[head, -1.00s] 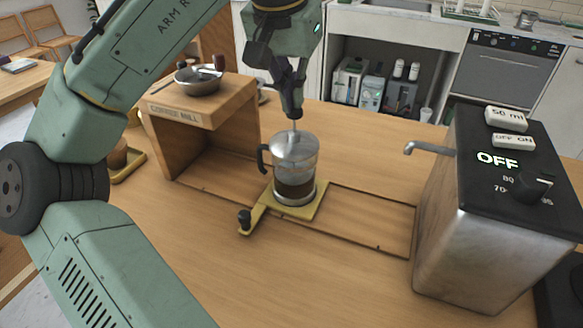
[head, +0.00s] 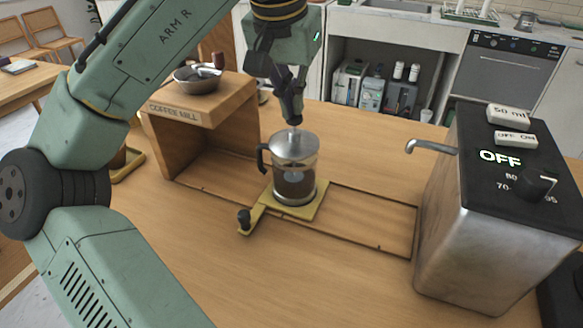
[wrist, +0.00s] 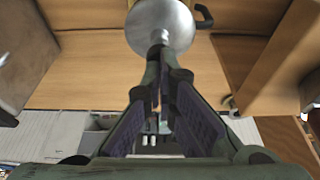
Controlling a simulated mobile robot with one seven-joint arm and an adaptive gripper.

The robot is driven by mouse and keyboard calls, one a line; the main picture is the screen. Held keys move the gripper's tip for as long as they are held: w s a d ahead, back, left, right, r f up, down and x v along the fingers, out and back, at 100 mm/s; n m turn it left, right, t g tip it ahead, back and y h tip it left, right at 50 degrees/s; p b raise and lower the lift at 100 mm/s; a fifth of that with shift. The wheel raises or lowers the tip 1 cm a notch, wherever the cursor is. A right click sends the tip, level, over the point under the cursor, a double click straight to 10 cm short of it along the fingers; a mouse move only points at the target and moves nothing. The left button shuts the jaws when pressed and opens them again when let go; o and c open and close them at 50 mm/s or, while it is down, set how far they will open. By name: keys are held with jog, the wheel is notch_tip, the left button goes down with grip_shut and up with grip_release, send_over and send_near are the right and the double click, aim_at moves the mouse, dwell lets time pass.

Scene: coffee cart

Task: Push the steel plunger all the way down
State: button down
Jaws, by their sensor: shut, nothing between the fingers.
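The glass press pot (head: 294,178) stands upright on a yellow sliding plate (head: 310,210), with a steel lid (head: 293,146) on top and dark coffee inside. The steel plunger's rod shows only as a short stub between the lid and my fingertips. Inside the glass, a pale rod and disc show in the dark liquid. My gripper (head: 292,118) is shut and points straight down, its tips at the plunger's top, just above the lid. In the wrist view, the round lid (wrist: 160,25) lies beyond the fingertips (wrist: 158,38); the tips hide the plunger's top.
A wooden coffee mill housing (head: 205,125) with a metal bowl (head: 197,80) on top stands at left. A steel water heater (head: 475,200) reading OFF stands at right, its spout (head: 430,146) facing the pot. The front of the table is clear.

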jog(key=shift+f, duration=0.5)
jog(key=shift+r, duration=0.1)
notch_tip(320, 180, up, 6)
jog(key=p, duration=0.5)
jog(key=shift+f, duration=0.2)
notch_tip(320, 180, up, 2)
jog(key=shift+r, duration=0.15)
